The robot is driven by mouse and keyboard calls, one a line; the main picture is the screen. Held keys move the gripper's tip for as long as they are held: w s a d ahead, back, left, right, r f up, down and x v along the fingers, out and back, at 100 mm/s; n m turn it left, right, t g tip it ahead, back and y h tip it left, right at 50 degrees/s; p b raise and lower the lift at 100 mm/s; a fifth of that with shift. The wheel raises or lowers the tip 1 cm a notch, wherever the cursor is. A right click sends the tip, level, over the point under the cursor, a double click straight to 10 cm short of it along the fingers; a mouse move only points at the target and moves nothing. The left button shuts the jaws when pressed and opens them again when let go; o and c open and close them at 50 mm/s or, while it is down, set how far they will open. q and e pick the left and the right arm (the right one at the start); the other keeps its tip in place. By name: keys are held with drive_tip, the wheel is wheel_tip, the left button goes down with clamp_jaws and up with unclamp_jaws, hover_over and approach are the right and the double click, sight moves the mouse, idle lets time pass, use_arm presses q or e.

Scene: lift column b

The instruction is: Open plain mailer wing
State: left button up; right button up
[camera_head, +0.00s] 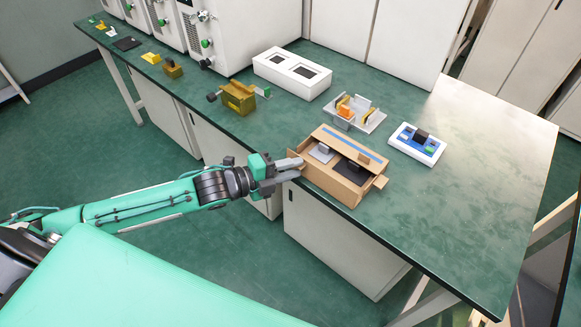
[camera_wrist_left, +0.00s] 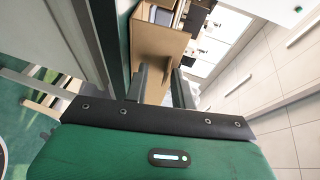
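The plain mailer (camera_head: 336,188) is a brown cardboard box on the front edge of the green bench, with a blue strip across its back part. Grey and black pieces show inside it. A small cardboard wing (camera_head: 380,183) sticks out at its right end. My left gripper (camera_head: 299,168) is at the box's left end, fingers pointing at it. In the left wrist view its fingers (camera_wrist_left: 161,80) are apart, with the cardboard (camera_wrist_left: 160,42) just ahead. Whether a wing lies between the fingers is unclear. My right gripper is not in view.
Behind the mailer stand a white tray with orange and yellow parts (camera_head: 371,121), a blue-and-white panel (camera_head: 417,146) and a white box with dark windows (camera_head: 292,72). A gold-coloured block (camera_head: 237,98) stands left. The bench (camera_head: 480,190) is clear to the right.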

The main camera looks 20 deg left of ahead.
use_arm(q)
drive_tip(key=shift+r, duration=0.1)
